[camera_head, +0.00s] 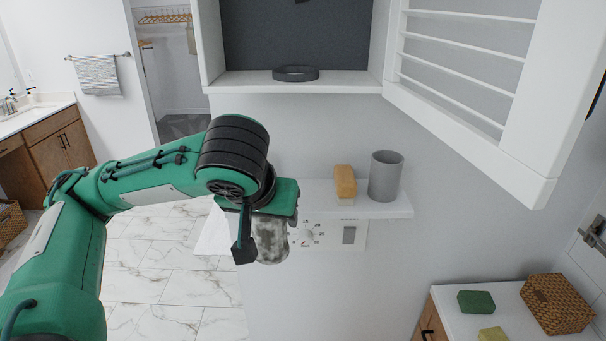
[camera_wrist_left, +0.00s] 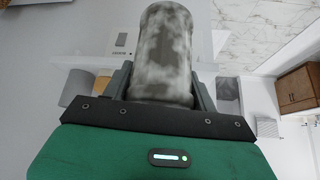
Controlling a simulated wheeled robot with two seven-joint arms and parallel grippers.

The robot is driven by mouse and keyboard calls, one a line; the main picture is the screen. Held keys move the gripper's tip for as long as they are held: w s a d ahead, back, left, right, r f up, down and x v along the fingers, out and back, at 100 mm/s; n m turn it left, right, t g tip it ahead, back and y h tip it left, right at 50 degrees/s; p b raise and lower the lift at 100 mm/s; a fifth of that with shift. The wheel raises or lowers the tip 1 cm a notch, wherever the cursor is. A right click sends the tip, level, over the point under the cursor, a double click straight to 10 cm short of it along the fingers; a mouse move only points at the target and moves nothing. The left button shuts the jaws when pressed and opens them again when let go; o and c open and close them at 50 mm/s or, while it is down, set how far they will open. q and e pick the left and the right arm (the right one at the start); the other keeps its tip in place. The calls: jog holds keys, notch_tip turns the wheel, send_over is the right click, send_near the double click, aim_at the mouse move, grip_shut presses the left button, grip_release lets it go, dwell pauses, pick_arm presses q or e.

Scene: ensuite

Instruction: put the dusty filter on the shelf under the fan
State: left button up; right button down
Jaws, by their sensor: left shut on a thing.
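The dusty filter (camera_head: 271,240) is a grey, blotchy cylinder. My left gripper (camera_head: 258,232) is shut on it and holds it upright in the air, in front of the left end of the small white shelf (camera_head: 391,210). In the left wrist view the filter (camera_wrist_left: 161,50) stands between the two dark fingers. The shelf is fixed to the wall below an open white cabinet (camera_head: 340,84). I cannot clearly make out a fan; the dark cabinet interior is cut off at the top. My right gripper is not in view.
A tan sponge (camera_head: 345,181) and a grey cup (camera_head: 385,176) stand on the shelf; its left part is hidden behind my arm. A black ring (camera_head: 295,73) lies in the cabinet. The open slatted door (camera_head: 480,100) juts out at right. A dial panel (camera_head: 330,236) sits below the shelf.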

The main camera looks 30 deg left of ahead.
pick_arm(q)
jog(key=shift+w+a+r+p, duration=0.1)
jog(key=shift+w+a+p, duration=0.25)
jog(key=shift+w+p, duration=0.5)
jog(key=w+a, duration=0.1)
jog(key=w, duration=0.2)
jog(key=w+a, duration=0.1)
jog(key=w, duration=0.3)
jog(key=w+a+p, duration=0.1)
jog(key=w+a, duration=0.1)
jog(key=w, duration=0.3)
jog(key=w+a+p, duration=0.1)
jog(key=w+p, duration=0.1)
jog(key=shift+w+a, duration=0.25)
jog(key=shift+w, duration=0.05)
jog(key=shift+f+p, duration=0.45)
jog(key=shift+s, duration=0.1)
